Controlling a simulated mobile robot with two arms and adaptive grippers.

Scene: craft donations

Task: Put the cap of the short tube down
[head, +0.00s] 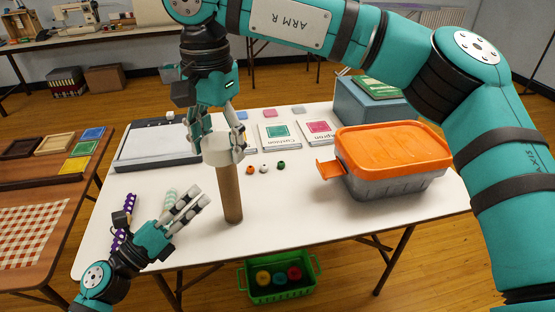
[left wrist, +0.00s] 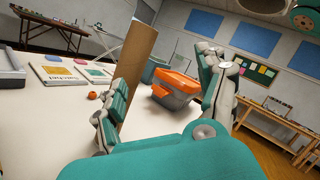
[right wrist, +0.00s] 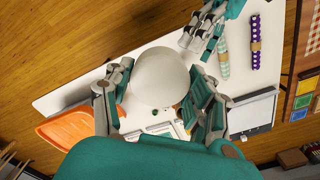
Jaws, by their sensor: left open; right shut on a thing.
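A brown cardboard tube (head: 231,195) stands upright on the white table; it also shows in the left wrist view (left wrist: 136,68), its upper end looking bare. The white round cap (head: 218,157) is in my right gripper (head: 222,148), which is shut on it. In the head view the cap overlaps the tube's top. In the right wrist view the cap (right wrist: 158,78) fills the space between the fingers and hides the tube. My left gripper (head: 190,207) is open and empty, low to the left of the tube.
A grey bin with an orange lid (head: 395,150) stands right of the tube. Small spools (head: 265,168) and pattern packets (head: 279,134) lie behind. A purple dotted roll (head: 122,222) and a pale striped roll (head: 169,201) lie at left. The table's front right is clear.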

